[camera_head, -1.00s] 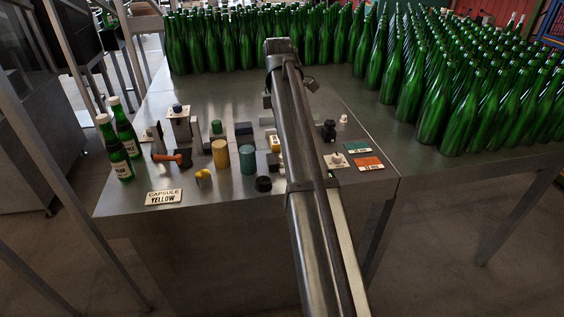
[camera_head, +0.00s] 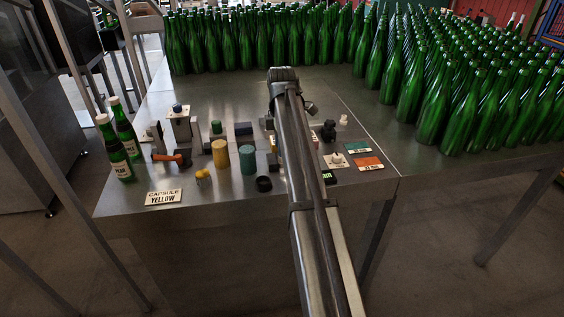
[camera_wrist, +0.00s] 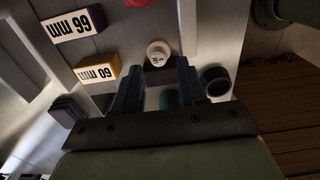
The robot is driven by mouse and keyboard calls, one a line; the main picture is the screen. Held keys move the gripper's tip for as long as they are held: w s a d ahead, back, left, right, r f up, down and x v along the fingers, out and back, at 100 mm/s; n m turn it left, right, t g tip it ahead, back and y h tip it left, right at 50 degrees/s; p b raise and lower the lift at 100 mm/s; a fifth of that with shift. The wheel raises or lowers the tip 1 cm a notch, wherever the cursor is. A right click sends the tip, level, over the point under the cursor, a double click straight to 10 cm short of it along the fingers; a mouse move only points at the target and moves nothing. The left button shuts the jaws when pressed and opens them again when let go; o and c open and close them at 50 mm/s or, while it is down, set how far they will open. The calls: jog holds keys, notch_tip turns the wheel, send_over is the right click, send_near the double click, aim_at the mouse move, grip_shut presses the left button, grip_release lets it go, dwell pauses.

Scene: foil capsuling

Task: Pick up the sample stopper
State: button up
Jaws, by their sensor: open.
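In the wrist view a small round white-topped piece with dark markings, seemingly the sample stopper (camera_wrist: 158,52), stands just beyond my fingertips, about midway between them. My gripper (camera_wrist: 157,76) is open, with its two dark fingers apart and nothing held between them. I cannot tell whether the fingers overlap the stopper in height. In the head view my arm covers the gripper and I cannot make out this stopper.
In the wrist view, a yellow labelled block (camera_wrist: 97,73) and a dark labelled block (camera_wrist: 72,26) lie left; a black ring (camera_wrist: 215,80) is close right.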

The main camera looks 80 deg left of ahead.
notch_tip(320, 180, down, 5)
jog(key=shift+w+a, duration=0.1)
grip_shut()
jog(key=shift+r, duration=0.1)
dwell(0.4)
jog(key=shift+r, duration=0.1)
